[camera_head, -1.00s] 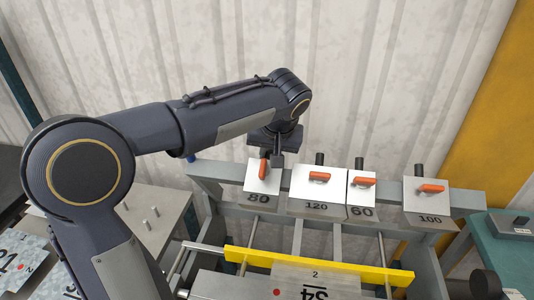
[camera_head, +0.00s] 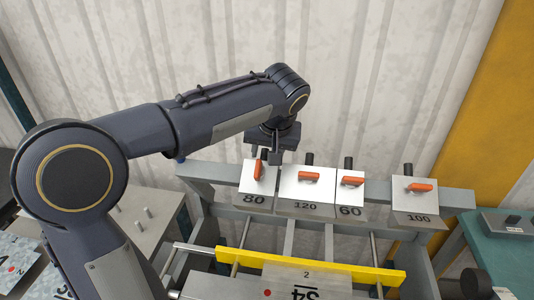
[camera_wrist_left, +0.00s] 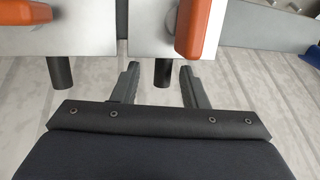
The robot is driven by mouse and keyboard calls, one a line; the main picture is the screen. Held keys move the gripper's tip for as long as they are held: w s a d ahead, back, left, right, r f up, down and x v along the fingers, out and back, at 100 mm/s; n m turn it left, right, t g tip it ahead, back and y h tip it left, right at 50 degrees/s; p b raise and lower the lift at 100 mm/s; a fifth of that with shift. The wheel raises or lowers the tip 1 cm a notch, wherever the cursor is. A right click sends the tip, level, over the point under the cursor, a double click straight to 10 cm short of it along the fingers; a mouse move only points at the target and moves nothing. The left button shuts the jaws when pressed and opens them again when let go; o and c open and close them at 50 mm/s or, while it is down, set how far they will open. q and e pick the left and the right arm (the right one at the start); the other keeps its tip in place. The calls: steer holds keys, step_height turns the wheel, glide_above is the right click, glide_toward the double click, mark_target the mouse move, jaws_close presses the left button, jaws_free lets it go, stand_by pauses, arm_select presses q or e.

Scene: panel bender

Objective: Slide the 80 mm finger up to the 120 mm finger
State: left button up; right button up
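The 80 mm finger (camera_head: 254,180) is a pale metal block on the rail, its orange lever upright. Just to its right is the wider 120 mm finger (camera_head: 291,190), its lever lying sideways. In the wrist view the 80 mm finger (camera_wrist_left: 155,25) is on the right and the 120 mm finger (camera_wrist_left: 30,40) on the left, with a narrow gap between them. My left gripper (camera_head: 275,158) is behind the 80 mm finger. In the wrist view its two fingertips (camera_wrist_left: 160,72) are open on either side of the dark post, apart from it. My right gripper is out of view.
The 60 mm finger (camera_head: 348,193) sits close against the right of the 120 mm finger. The 100 mm finger (camera_head: 411,200) stands apart farther right on the rail (camera_head: 375,191). A yellow bar (camera_head: 310,264) crosses in front. A corrugated wall stands behind.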

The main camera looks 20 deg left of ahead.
mark_target(253, 161)
arm_select(q)
steer(key=v, duration=0.6)
steer(key=shift+s+d+r, duration=0.1)
steer(key=shift+s+r, duration=0.1)
steer(key=shift+r, duration=0.15)
steer(key=a+b, duration=0.1)
steer(key=f+h+b, duration=0.1)
steer(key=b, duration=0.1)
steer(key=shift+s+a+f, duration=0.1)
steer(key=shift+a+f, duration=0.15)
steer(key=shift+a, duration=0.1)
steer(key=h+b, duration=0.1)
steer(key=a+m+h+b, duration=0.1)
steer(key=a+t+h+b, duration=0.1)
steer(key=shift+s+a+r, duration=0.15)
steer(key=shift+s+r, duration=0.05)
steer(key=shift+r, duration=0.05)
steer(key=shift+a+r+m, duration=0.1)
steer(key=shift+r+m, duration=0.05)
steer(key=shift+m, duration=0.15)
steer(key=x, duration=0.7)
steer(key=shift+w+d, duration=0.15)
steer(key=shift+d, duration=0.1)
